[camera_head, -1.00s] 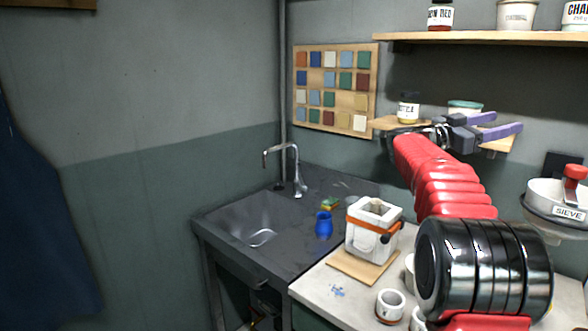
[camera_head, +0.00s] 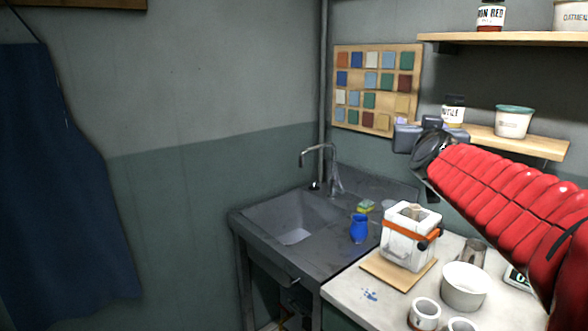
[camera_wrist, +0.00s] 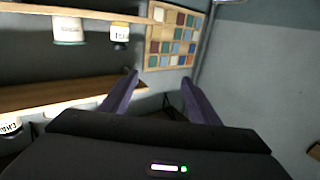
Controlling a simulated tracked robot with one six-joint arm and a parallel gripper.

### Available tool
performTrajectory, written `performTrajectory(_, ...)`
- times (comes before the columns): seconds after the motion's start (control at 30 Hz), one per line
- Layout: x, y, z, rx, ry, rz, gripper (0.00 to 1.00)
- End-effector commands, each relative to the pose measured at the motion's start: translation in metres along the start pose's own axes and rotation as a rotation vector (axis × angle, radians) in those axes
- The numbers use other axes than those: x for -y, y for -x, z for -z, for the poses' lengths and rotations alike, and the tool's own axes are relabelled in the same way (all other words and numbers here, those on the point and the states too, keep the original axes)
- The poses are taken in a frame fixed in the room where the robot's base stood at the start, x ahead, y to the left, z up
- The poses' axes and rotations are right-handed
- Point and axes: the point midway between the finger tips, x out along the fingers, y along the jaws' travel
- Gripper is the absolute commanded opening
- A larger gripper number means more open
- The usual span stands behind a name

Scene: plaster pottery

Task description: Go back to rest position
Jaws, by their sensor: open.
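My gripper (camera_wrist: 160,90) shows in the wrist view with its two purple fingers apart and nothing between them. In the head view my red arm reaches in from the right, and the gripper's dark body (camera_head: 432,137) is raised in front of the lower wall shelf. The fingertips are hard to make out in the head view. Below it, a white plaster mould (camera_head: 408,238) with an orange strap stands on a wooden board (camera_head: 377,271) on the worktable, well apart from the gripper.
A jar (camera_head: 453,111) and a green-rimmed tub (camera_head: 513,122) stand on the lower shelf (camera_head: 535,147), close to my arm. A dark sink (camera_head: 290,220), a blue pot (camera_head: 359,228), a white bowl (camera_head: 464,287) and small cups are below. The left floor side and wall are clear beside a hanging apron (camera_head: 60,190).

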Motion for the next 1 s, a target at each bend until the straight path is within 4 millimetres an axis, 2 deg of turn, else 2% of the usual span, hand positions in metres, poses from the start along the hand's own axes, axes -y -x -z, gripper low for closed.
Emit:
performTrajectory(0.03, 0.012, 0.015, -0.011, 0.040, 0.002, 0.043, 0.56)
performTrajectory(0.2, 0.047, 0.067, -0.061, 0.206, 0.011, 0.170, 0.56)
performTrajectory(0.33, 0.063, 0.112, -0.105, 0.347, 0.022, 0.241, 0.56)
performTrajectory(0.47, 0.072, 0.163, -0.151, 0.497, 0.037, 0.288, 0.56)
performTrajectory(0.63, 0.069, 0.231, -0.212, 0.698, 0.066, 0.312, 0.56)
performTrajectory(0.8, 0.053, 0.300, -0.269, 0.893, 0.103, 0.291, 0.56)
performTrajectory(0.9, 0.040, 0.336, -0.297, 0.991, 0.125, 0.264, 0.56)
performTrajectory(1.0, 0.029, 0.360, -0.315, 1.058, 0.140, 0.237, 0.56)
